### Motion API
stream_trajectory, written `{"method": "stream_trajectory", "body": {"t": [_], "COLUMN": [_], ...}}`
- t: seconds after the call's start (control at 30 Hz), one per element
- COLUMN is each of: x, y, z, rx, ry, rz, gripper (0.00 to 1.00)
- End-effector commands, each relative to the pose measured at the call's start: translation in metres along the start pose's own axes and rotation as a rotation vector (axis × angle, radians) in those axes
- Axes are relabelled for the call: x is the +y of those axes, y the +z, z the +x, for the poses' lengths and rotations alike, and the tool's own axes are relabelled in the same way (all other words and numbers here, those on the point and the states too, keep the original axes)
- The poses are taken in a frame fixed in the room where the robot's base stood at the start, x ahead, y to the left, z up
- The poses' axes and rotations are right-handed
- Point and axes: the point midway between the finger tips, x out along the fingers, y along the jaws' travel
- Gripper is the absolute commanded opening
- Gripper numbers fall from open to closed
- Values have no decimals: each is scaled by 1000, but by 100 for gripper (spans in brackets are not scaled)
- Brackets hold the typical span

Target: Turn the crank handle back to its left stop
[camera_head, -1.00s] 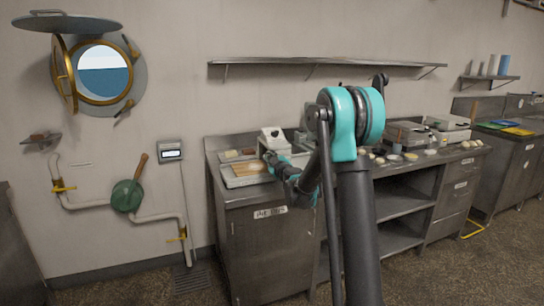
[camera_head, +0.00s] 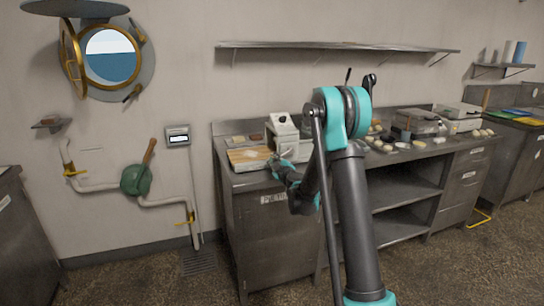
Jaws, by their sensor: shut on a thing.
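A white counter-top machine (camera_head: 285,143) stands on the left end of the steel counter. My gripper (camera_head: 275,164) is small in view, low at the machine's front left, beside a wooden board (camera_head: 248,157). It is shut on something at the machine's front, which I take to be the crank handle. The handle is too small and too covered by my gripper to make out, so its angle and its left stop cannot be told. My arm crosses in front of the counter and hides part of the machine's right side.
A green wall pump (camera_head: 135,181) with a wooden lever and white pipes is on the wall at left. A shelf (camera_head: 340,46) runs above the counter (camera_head: 224,178). Scales and pale dough pieces (camera_head: 438,140) lie further right. The floor at front left is clear.

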Motion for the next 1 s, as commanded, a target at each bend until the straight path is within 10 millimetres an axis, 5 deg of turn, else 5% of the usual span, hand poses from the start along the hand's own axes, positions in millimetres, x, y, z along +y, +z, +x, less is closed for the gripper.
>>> {"method": "stream_trajectory", "body": {"t": [0.4,0.97,1.0], "x": [-3,-5,-5], "y": [24,27,27], "z": [-1,-1,-1], "rx": [-14,-14,-14], "ry": [9,9,9], "rz": [-212,-246,-246], "gripper": [0,0,22]}}
